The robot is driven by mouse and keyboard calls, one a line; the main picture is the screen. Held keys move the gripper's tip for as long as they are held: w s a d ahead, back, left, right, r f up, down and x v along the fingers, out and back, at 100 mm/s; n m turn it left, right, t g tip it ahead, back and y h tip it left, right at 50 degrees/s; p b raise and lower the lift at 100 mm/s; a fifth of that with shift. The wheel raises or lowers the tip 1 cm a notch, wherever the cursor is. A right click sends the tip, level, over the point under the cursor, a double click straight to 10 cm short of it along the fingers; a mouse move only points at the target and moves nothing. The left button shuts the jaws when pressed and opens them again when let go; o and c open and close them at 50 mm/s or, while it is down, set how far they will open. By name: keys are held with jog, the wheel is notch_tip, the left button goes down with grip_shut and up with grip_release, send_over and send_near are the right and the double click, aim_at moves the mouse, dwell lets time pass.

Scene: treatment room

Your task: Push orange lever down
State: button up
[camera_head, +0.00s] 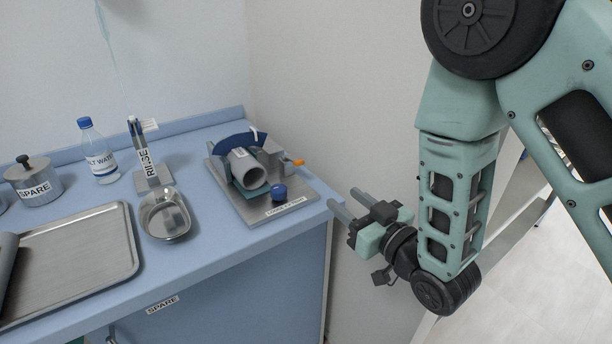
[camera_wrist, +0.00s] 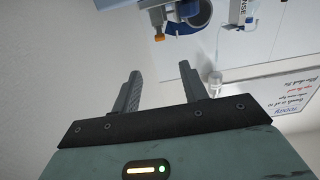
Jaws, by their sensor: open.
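A small orange lever (camera_head: 298,162) sticks out to the right from a metal clamp device (camera_head: 270,205) on the blue counter. In the wrist view the orange lever (camera_wrist: 159,36) shows at the top, beyond the fingers. My gripper (camera_head: 347,204) is open and empty, off the counter's right edge. It is to the right of and nearer than the lever, apart from it. In the wrist view my two fingers (camera_wrist: 158,85) stand apart with nothing between them.
A kidney-shaped metal bowl (camera_head: 165,215), a RINSE stand (camera_head: 150,180), a bottle (camera_head: 98,155), a SPARE pot (camera_head: 32,182) and a metal tray (camera_head: 75,250) stand left of the device. A wall (camera_head: 350,90) rises behind and right of the counter. The space around my gripper looks free.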

aim_at(301, 163)
jog(key=p+x, duration=0.2)
jog(key=x, duration=1.3)
jog(key=shift+w+a+r, duration=0.1)
jog(key=shift+w+a, duration=0.05)
jog(key=shift+a, duration=0.05)
